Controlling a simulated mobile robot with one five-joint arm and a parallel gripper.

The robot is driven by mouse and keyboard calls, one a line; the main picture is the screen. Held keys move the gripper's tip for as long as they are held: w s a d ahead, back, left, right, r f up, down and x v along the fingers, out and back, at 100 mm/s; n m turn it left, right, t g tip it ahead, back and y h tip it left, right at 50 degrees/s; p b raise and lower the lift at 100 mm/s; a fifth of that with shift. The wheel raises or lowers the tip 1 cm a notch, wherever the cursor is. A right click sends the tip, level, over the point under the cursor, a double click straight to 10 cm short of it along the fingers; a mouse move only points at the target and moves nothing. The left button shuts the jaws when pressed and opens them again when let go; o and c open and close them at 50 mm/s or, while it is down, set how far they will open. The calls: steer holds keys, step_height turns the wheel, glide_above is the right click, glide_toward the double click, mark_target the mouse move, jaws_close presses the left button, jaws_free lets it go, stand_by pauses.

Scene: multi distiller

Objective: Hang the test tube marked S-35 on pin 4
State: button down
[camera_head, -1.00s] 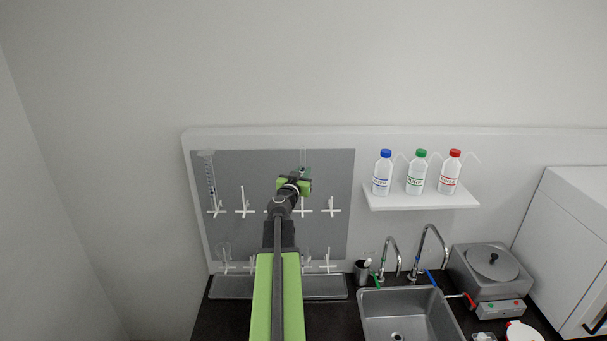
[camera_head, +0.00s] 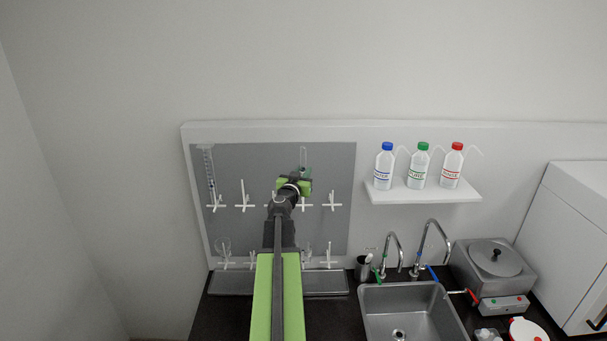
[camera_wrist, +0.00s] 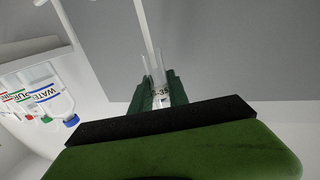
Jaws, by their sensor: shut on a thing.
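A clear test tube (camera_wrist: 156,72) stands in my gripper (camera_wrist: 160,95), between its dark green fingers, in the wrist view. Its black label is partly covered; only a few characters show. In the head view my gripper (camera_head: 304,180) is in front of the grey pegboard (camera_head: 270,165), with the tube (camera_head: 303,155) rising above it. White pins stand in an upper row, including a right-hand one (camera_head: 332,201) and one just below my gripper (camera_head: 304,203). I cannot read pin numbers. A long white pin (camera_wrist: 145,25) shows close behind the tube in the wrist view.
A graduated tube (camera_head: 209,170) hangs at the board's upper left. Glassware (camera_head: 223,246) hangs on the lower row. A shelf (camera_head: 425,193) with several wash bottles is to the right. A sink (camera_head: 402,312) is below it. My arm hides the board's middle.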

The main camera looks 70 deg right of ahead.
steer(key=shift+f+b, duration=4.2)
steer(key=shift+f, duration=0.25)
steer(key=shift+r, duration=0.1)
steer(key=c, duration=1.2)
jaws_free()
